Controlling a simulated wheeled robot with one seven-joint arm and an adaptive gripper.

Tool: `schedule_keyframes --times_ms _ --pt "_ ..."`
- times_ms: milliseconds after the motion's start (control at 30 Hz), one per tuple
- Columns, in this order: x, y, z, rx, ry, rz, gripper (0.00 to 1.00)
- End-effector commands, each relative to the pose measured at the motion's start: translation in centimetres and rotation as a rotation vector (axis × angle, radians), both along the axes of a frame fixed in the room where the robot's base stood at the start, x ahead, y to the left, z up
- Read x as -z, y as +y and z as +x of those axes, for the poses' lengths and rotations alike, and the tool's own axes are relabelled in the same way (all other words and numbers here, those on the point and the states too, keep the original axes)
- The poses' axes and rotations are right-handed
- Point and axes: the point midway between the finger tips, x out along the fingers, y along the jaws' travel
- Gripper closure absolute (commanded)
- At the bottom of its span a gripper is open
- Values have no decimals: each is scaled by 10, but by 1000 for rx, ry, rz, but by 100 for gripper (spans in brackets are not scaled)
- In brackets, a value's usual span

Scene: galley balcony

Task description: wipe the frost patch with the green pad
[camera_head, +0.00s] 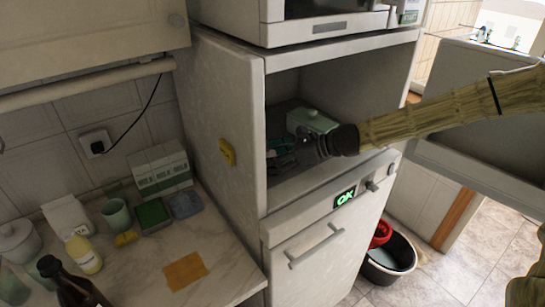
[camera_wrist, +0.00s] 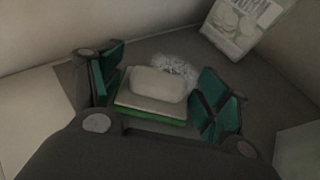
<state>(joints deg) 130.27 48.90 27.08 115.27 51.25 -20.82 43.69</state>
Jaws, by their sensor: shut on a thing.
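My gripper (camera_head: 285,148) reaches into the open compartment of the tall white cabinet. In the wrist view its teal fingers stand on either side of the green pad (camera_wrist: 150,115), which has a pale block-shaped back and a green underside. My gripper is shut on this pad. The frost patch (camera_wrist: 182,66) shows as a whitish, rough area on the compartment floor, just beyond the pad and partly hidden by it. I cannot tell whether the pad touches the floor. In the head view my gripper hides most of the pad and patch.
A pale green box (camera_head: 311,121) stands inside the compartment near my gripper. A printed carton (camera_wrist: 240,24) stands beyond the patch. Cabinet walls close in around my arm. A counter (camera_head: 222,240) at left holds a bottle, cups and sponges. A black bucket (camera_head: 390,262) stands on the floor.

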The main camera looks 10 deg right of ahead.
Motion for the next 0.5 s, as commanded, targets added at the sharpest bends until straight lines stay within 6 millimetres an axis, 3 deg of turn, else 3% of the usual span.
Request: schedule_keyframes --times_ms 500 --pt "-2 13 32 -2 -1 1 45"
